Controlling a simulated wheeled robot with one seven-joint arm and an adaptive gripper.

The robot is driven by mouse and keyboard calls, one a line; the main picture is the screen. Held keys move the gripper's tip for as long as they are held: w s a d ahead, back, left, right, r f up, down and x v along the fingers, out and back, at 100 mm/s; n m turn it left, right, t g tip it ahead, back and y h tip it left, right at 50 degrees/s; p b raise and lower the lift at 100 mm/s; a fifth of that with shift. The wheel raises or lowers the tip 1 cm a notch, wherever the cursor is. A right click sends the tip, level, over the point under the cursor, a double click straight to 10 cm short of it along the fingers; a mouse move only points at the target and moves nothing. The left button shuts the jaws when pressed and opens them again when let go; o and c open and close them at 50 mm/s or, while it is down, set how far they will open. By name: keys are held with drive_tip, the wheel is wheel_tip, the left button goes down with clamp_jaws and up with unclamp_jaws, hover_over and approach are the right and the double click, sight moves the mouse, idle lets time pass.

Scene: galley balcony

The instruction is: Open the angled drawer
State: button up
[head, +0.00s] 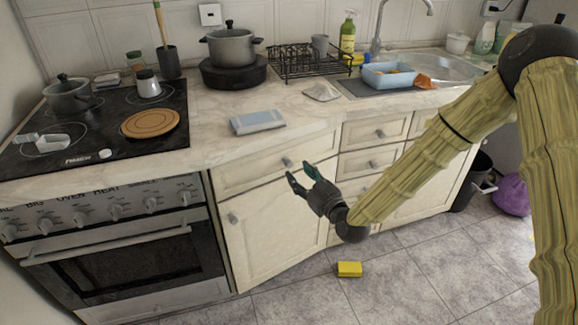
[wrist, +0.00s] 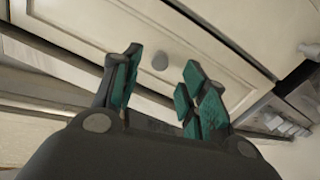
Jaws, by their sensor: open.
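The angled drawer (head: 250,173) is the cream front under the counter just right of the oven, and it looks shut. Its small round grey knob (head: 287,162) shows in the head view. My gripper (head: 301,176) is open and empty in front of the drawer, a little below and right of the knob in the head view. In the wrist view the drawer front (wrist: 205,75) fills the upper middle, and the knob (wrist: 160,61) lies between and beyond the green-padded fingertips (wrist: 162,62). No contact with the knob is visible.
A cabinet door (head: 265,235) is below the drawer, with the oven (head: 120,255) at left and narrower drawers (head: 375,133) at right. The countertop (head: 215,150) overhangs above, holding a grey-blue folded cloth (head: 257,121). A yellow sponge (head: 349,269) lies on the tiled floor.

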sight(291, 166)
drive_tip(key=x, duration=0.6)
drive_tip(key=shift+w+a, duration=0.15)
drive_tip(key=shift+w, duration=0.15)
clamp_jaws()
